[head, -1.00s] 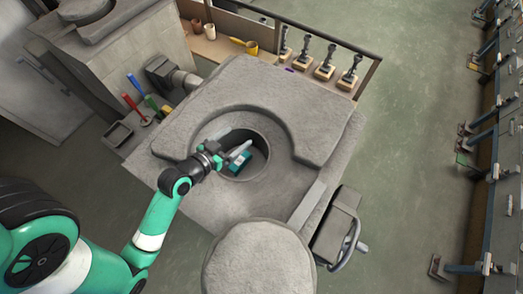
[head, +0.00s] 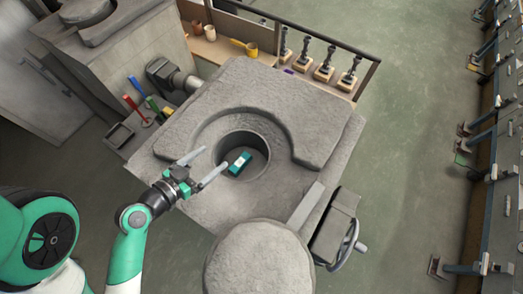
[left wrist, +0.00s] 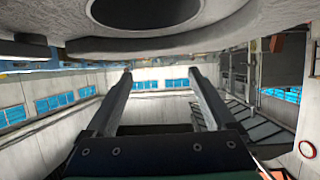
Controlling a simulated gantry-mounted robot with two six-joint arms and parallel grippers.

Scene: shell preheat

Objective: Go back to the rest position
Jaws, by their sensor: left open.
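My left gripper (head: 204,167) is open and empty in the head view, left of the round pit in the grey stone furnace block (head: 220,205). Its two grey fingers are spread and point up and right toward the pit. It also shows in the left wrist view (left wrist: 158,75), fingers apart with nothing between them. A teal block with a pale label (head: 240,163) lies inside the pit (head: 258,142), apart from the fingers. My right gripper is not in view.
A round stone lid (head: 260,262) sits at the block's front edge. A handwheel (head: 349,243) is at its right side. Red, green and blue handled tools (head: 134,106) stand at the left. Open floor (head: 410,150) lies to the right.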

